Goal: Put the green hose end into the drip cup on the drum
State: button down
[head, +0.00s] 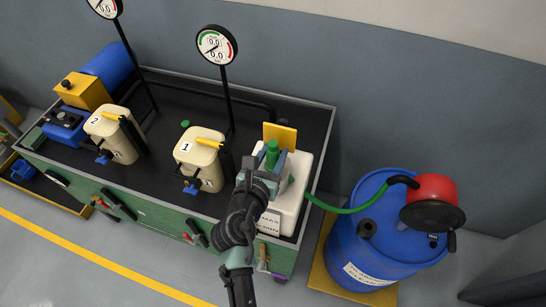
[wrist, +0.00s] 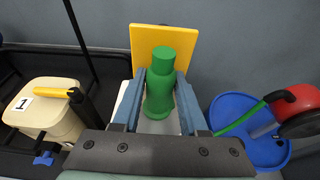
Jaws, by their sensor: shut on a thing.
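The green hose end (head: 272,149) is a thick, bottle-shaped green piece standing upright at the white tank (head: 289,212). It also shows in the wrist view (wrist: 160,82), between my two blue-grey fingers. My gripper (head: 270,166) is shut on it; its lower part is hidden. A green hose (head: 352,209) runs from the tank's right side to a black elbow on the blue drum (head: 352,256). A short dark open cylinder (head: 367,229) on the drum top looks like the drip cup. I cannot make it out in the wrist view.
A yellow plate (head: 280,137) stands just behind the hose end. A red round device (head: 431,191) with a black front sits on the drum's right. Cream canisters 1 (head: 198,160) and 2 (head: 107,135) and a gauge on a post (head: 217,45) stand left. A gap separates bench and drum.

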notch_tip(320, 180, up, 10)
jog(key=shift+r+p, duration=0.1)
jog(key=shift+p, duration=0.4)
jog(key=c, duration=1)
grip_release()
grip_shut()
notch_tip(320, 180, up, 6)
jog(key=p, duration=0.8)
